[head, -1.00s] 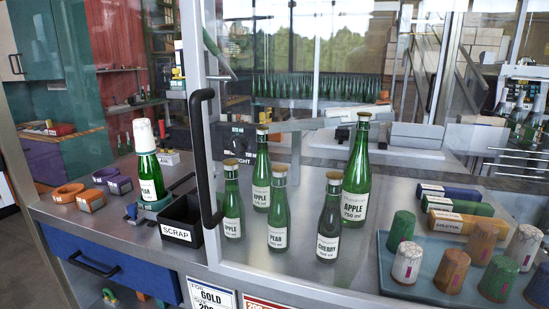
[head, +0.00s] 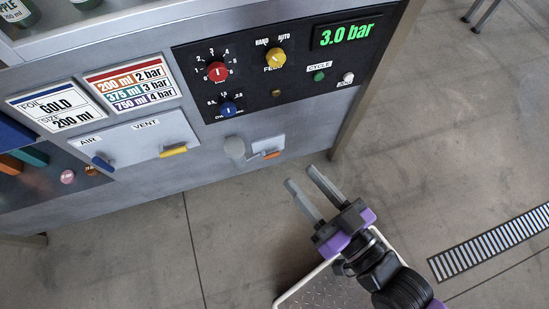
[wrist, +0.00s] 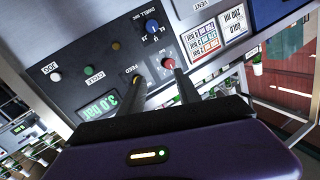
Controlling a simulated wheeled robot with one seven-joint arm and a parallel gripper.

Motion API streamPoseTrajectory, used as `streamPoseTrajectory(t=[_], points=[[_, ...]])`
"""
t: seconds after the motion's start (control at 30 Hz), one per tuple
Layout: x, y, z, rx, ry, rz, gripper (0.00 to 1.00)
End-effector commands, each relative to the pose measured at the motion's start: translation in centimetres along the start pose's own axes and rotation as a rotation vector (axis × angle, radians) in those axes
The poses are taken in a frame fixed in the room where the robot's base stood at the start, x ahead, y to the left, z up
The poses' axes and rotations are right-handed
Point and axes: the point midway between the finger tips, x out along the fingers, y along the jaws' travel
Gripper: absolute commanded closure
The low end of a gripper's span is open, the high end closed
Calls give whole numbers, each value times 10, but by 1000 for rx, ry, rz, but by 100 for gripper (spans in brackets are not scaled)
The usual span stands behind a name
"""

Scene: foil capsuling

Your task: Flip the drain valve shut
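A small pale plate with an orange lever (head: 272,155) is on the lower front of the machine in the head view, right of a round grey knob-like part (head: 235,148). Its label is too small to read, so I cannot confirm that it is the drain valve. My gripper (head: 301,176) is open and empty, below and right of the orange lever in the picture, apart from the panel. The wrist view shows its two spread fingers (wrist: 154,74) with the control panel beyond. I cannot make out the orange lever in that view.
A plate holds a blue AIR lever (head: 102,163) and a yellow VENT lever (head: 173,151). Above are a red dial (head: 217,71), a blue dial (head: 228,109), a yellow switch (head: 275,57) and a display reading 3.0 bar (head: 346,33). A floor grate (head: 495,243) lies right.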

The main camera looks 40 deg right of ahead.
Motion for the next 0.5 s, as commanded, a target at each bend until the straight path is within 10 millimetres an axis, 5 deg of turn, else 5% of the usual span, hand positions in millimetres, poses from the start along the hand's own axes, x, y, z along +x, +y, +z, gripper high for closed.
streamPoseTrajectory(t=[0.03, 0.5], points=[[17, 3, 34, 54, 35, -6, 60], [160, 20, 206, 665, 308, 32, 60]])
